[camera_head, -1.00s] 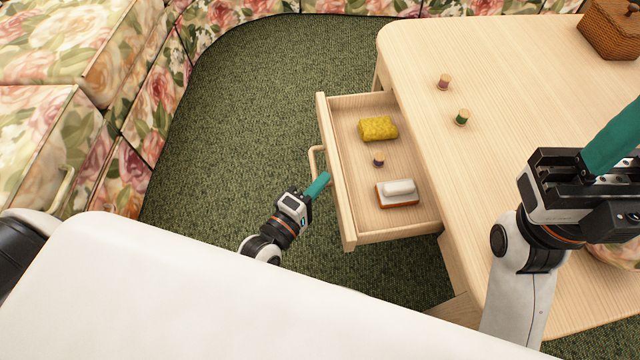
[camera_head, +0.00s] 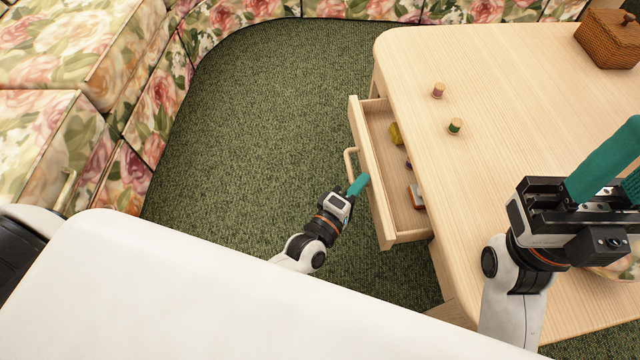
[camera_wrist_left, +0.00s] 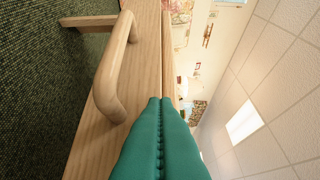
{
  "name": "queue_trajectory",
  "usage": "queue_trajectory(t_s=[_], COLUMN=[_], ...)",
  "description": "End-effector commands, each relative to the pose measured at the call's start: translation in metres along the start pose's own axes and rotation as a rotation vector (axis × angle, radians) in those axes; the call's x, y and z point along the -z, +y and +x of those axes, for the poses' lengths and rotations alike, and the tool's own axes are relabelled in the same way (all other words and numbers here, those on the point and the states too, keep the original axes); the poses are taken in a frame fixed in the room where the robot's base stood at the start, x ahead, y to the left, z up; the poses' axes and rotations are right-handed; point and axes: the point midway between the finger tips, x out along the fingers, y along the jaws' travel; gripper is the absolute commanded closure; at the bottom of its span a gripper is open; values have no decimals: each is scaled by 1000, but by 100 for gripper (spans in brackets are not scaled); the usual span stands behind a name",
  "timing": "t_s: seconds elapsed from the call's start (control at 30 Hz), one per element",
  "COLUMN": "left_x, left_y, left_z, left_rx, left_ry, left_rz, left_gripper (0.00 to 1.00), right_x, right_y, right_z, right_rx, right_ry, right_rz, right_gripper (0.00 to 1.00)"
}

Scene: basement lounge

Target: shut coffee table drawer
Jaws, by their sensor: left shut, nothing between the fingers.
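The coffee table (camera_head: 500,90) is pale wood. Its drawer (camera_head: 376,185) is partly open, sticking out from the table's left side. A looped wooden handle (camera_head: 350,163) is on the drawer front. My left gripper (camera_head: 360,183) is shut and empty, with its teal fingertips at the drawer front, just below the handle in the picture. In the left wrist view, the shut fingers (camera_wrist_left: 161,102) lie against or very near the front panel beside the handle (camera_wrist_left: 112,75); exact contact is unclear. My right gripper (camera_head: 618,168) is open above the table, cut by the frame edge.
The drawer holds a yellow sponge-like block (camera_head: 396,133) and a brush-like item (camera_head: 417,196), partly hidden by the tabletop. Two spools (camera_head: 438,90) (camera_head: 455,126) and a wicker basket (camera_head: 609,38) stand on the table. A floral sofa (camera_head: 60,140) is left; green carpet between is clear.

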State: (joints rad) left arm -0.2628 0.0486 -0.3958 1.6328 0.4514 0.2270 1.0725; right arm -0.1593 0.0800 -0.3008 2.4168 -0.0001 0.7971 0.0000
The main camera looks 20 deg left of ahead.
Motion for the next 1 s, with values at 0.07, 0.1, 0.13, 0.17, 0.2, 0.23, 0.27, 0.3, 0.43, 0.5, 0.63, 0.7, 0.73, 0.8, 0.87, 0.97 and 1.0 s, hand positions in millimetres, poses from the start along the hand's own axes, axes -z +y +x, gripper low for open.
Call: queue_trajectory(t_s=[0.07,0.1,0.13,0.17,0.2,0.23,0.27,0.3,0.43,0.5,0.63,0.7,0.73,0.8,0.87,0.97,1.0], left_x=[11,16,20,24,28,31,34,37,45,47,49,49,49,49,49,48,48], left_y=[-2,-1,-1,-1,0,0,0,0,1,0,0,0,0,0,0,0,0], left_z=[12,17,20,24,28,31,34,37,45,47,49,49,49,49,49,48,48], left_rx=[2,2,1,2,1,1,1,1,0,0,0,0,0,0,0,0,0], left_ry=[0,-1,-1,-1,-1,-1,-1,0,0,0,0,0,0,0,0,0,0], left_rz=[-4,-4,-3,-3,-3,-3,-2,-1,-1,0,0,0,0,0,0,0,1], left_gripper=[100,100,100,100,100,100,100,100,100,100,100,100,100,100,100,100,100], right_x=[0,0,0,0,0,0,0,0,0,0,0,0,0,0,0,0,0], right_y=[0,0,0,0,0,0,0,0,0,0,0,0,0,0,0,-1,-1], right_z=[-2,-3,-4,-4,-4,-4,-4,-4,-4,-4,-4,-4,-4,-3,-3,-3,-2], right_rx=[-1,-1,-1,-2,-3,-3,-3,-3,-3,-3,-1,1,2,5,7,10,10], right_ry=[10,15,17,19,20,20,20,20,20,20,20,18,18,16,15,14,13], right_rz=[1,1,2,2,2,2,2,2,2,1,1,1,1,1,0,0,0], right_gripper=[64,64,64,64,64,64,64,64,64,64,64,64,64,64,64,64,64])
